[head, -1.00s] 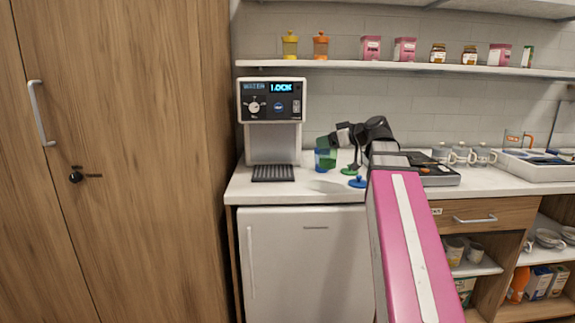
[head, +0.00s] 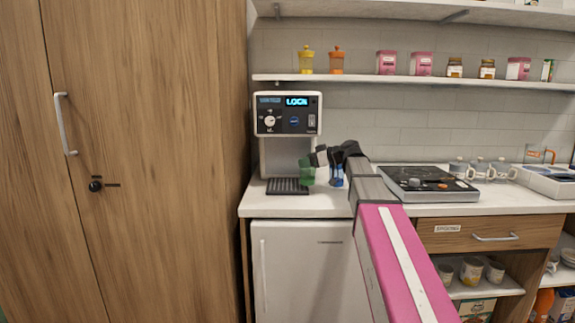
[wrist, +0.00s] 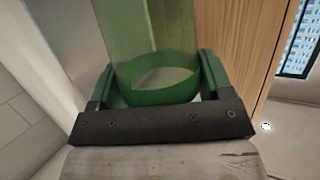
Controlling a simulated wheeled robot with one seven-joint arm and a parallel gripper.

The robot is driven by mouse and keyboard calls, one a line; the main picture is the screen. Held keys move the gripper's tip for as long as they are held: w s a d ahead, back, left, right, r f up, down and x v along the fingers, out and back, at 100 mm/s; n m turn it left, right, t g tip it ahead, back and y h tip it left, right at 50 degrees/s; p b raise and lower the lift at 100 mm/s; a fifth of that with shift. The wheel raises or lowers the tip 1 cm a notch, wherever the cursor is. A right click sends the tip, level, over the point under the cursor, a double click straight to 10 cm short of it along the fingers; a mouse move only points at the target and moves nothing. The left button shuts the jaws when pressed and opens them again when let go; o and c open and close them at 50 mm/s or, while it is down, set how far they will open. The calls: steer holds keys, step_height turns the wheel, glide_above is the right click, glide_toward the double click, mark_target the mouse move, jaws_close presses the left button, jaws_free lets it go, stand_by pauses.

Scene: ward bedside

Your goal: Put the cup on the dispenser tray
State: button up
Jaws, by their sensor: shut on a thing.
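A green see-through cup (head: 306,173) is held by my gripper (head: 316,160) just above the right side of the dispenser tray, close to the dispenser's front. In the wrist view the cup (wrist: 152,97) sits between the two fingers of my gripper (wrist: 158,88), which are shut on its sides. The dispenser tray (head: 288,187) is a dark ribbed plate at the foot of the white dispenser (head: 268,158). I cannot tell whether the cup's base touches the tray.
A blue cup (head: 336,178) stands on the counter right of the green cup, partly behind my arm. A hot plate (head: 425,190) and several mugs (head: 478,168) lie farther right. A tall wooden cupboard (head: 150,160) closes off the left. The counter front (head: 310,208) is clear.

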steer(key=x, duration=0.6)
steer(key=r+x, duration=0.1)
steer(key=x, duration=0.2)
steer(key=shift+a, duration=0.1)
steer(key=o, duration=1.1)
steer(key=shift+f, duration=0.1)
steer(key=shift+o, duration=0.2)
steer(key=shift+r, duration=0.2)
steer(key=v, duration=1.2)
